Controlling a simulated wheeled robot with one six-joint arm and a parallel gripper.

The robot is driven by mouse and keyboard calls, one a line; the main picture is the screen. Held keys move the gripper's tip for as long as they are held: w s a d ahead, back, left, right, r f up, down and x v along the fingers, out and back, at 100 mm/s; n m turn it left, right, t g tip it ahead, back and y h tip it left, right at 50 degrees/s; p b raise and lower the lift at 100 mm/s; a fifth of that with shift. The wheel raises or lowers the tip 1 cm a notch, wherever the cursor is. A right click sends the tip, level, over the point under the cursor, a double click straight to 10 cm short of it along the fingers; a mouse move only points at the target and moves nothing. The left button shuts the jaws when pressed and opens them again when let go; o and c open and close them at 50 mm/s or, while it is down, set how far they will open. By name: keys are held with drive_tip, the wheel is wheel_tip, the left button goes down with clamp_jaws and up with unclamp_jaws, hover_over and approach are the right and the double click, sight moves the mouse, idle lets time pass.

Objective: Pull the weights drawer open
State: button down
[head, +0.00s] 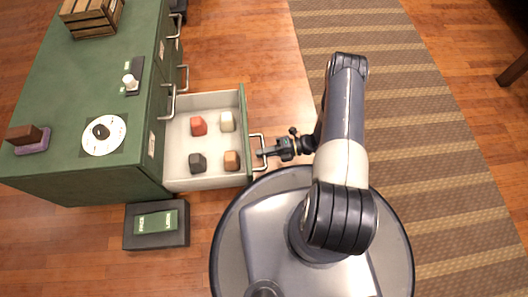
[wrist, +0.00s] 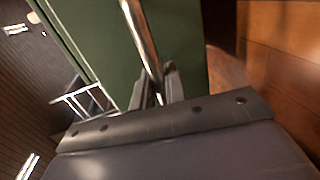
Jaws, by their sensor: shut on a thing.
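The weights drawer (head: 205,182) stands pulled out from the right side of the green cabinet (head: 60,75). Its pale inside shows a red block (head: 198,125), a cream block (head: 227,121), a dark block (head: 198,162) and an orange-brown block (head: 232,160). My gripper (head: 262,154) is shut on the drawer's metal handle (head: 264,140) at the drawer's green front. In the wrist view the handle bar (wrist: 141,38) runs down between the fingers (wrist: 158,88), against the green front panel (wrist: 100,35). The fingertips are partly hidden there.
On the cabinet top are a wooden crate (head: 92,17), a white round dial (head: 105,136), a small dark stand (head: 133,78) and a brown block (head: 24,134). A dark box with a green label (head: 157,240) lies on the floor. A striped rug (head: 430,150) lies to the right.

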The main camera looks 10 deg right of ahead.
drive_tip(key=c, duration=1.5)
unclamp_jaws()
drive_tip(key=p+v, duration=0.2)
drive_tip(key=v, duration=0.8)
drive_tip(key=shift+d+r+p, duration=0.1)
drive_tip(key=shift+d+p, duration=0.2)
drive_tip(key=shift+d, duration=0.05)
drive_tip(key=shift+a, duration=0.1)
